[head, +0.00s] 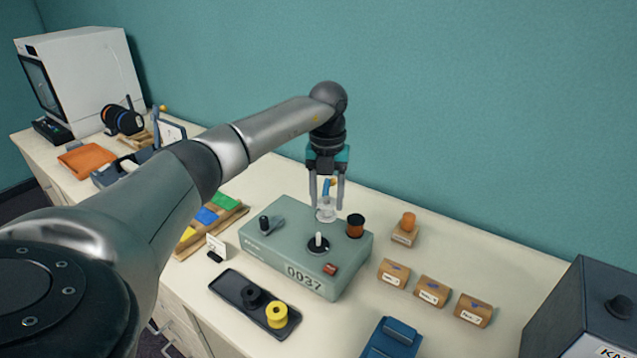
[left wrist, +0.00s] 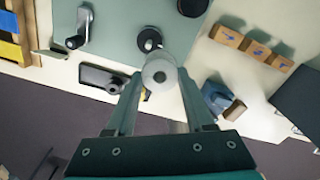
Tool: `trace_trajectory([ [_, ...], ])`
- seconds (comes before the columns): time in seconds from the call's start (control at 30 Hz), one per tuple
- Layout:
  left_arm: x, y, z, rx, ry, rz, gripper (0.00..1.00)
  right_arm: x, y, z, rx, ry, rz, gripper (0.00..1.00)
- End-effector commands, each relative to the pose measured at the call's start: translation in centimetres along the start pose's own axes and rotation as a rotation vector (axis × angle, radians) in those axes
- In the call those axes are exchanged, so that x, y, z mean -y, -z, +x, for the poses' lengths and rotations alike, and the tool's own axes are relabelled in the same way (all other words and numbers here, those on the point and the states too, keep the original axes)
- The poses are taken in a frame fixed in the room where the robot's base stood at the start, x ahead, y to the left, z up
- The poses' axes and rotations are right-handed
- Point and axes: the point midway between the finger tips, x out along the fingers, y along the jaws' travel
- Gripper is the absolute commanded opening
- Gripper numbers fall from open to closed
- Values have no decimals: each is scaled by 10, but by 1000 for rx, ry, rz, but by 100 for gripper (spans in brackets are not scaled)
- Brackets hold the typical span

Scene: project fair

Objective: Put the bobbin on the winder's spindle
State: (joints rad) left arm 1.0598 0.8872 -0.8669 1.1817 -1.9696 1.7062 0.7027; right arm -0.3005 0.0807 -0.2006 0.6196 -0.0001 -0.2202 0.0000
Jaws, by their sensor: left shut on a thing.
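My left gripper (head: 326,205) is shut on a pale, clear-looking bobbin (head: 325,214), held above the back part of the green-grey winder (head: 295,276) marked 0037. The bobbin also shows between the fingertips in the left wrist view (left wrist: 160,73). The winder's spindle (head: 318,240) is a short white post on a dark round base and stands bare. In the left wrist view the spindle (left wrist: 149,42) shows just beyond the bobbin's edge, so the two are not lined up in that view. My right gripper is not in view.
On the winder are a copper-coloured spool (head: 355,226), a crank (head: 268,224) and a red switch (head: 330,269). A dark tray (head: 233,283) with a black bobbin (head: 252,296) and yellow bobbin (head: 277,315) lies in front.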

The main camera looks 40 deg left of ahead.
Motion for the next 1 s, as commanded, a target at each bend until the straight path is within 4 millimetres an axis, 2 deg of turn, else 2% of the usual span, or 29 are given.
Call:
trace_trajectory([
  [0.1, -12, -8, -4, 2, -3, -174, 1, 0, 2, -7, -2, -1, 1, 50],
  [0.3, -20, -12, -4, 3, -6, -297, 1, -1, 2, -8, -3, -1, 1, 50],
  [0.57, -20, -12, 9, 3, -6, -300, 1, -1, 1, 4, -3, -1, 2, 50],
  [1.0, -20, -12, 49, 3, -6, -297, 1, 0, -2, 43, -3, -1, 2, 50],
])
